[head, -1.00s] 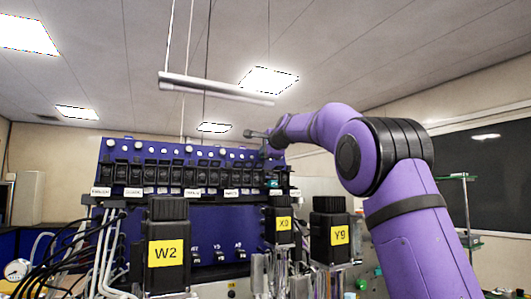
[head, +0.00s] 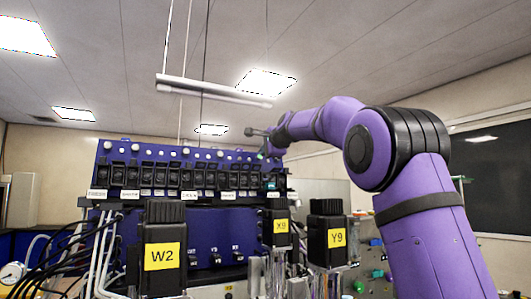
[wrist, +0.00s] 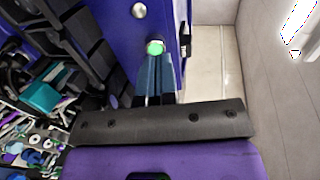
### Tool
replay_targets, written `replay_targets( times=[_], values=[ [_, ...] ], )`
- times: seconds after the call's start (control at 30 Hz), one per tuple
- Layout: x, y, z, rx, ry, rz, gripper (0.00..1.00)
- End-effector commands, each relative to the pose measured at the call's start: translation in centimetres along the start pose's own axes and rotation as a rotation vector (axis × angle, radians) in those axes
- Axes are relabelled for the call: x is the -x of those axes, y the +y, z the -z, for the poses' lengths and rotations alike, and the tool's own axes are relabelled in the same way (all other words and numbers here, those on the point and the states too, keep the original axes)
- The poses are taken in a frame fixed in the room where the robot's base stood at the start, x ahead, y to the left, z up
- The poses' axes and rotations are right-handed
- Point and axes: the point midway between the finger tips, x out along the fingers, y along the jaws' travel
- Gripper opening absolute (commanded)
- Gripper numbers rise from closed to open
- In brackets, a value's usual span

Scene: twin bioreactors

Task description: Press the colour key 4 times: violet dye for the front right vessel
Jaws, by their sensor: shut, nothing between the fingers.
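A dark blue panel (head: 215,220) stands ahead with a row of dark modules and small round knobs along its top edge. At its right end, my gripper (head: 264,152) reaches the upper corner. In the wrist view my gripper (wrist: 157,60) is shut and empty, its bluish fingers pointing at a round green-lit button (wrist: 155,47) on the blue face. The fingertips are at the button's lower edge; whether they touch it I cannot tell. Black vessel heads labelled W2 (head: 163,255), X9 (head: 280,228) and Y9 (head: 330,240) stand in front. The dye colour is not readable.
A white knob (wrist: 138,10) sits above the lit button. A teal block (wrist: 40,97) and crowded fittings lie at left in the wrist view. Black cables (head: 80,240) hang at the left.

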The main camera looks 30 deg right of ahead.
Motion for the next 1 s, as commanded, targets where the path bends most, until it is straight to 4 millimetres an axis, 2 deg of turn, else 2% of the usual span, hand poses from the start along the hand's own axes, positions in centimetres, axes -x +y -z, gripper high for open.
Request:
replay_targets(
  times=[0.33,1.0],
  values=[
    [0.4,-0.1,0.0,0.0,0.0,0.001,0.0],
    [5.8,-0.1,0.0,0.0,0.0,0.001,0.0]
  ],
)
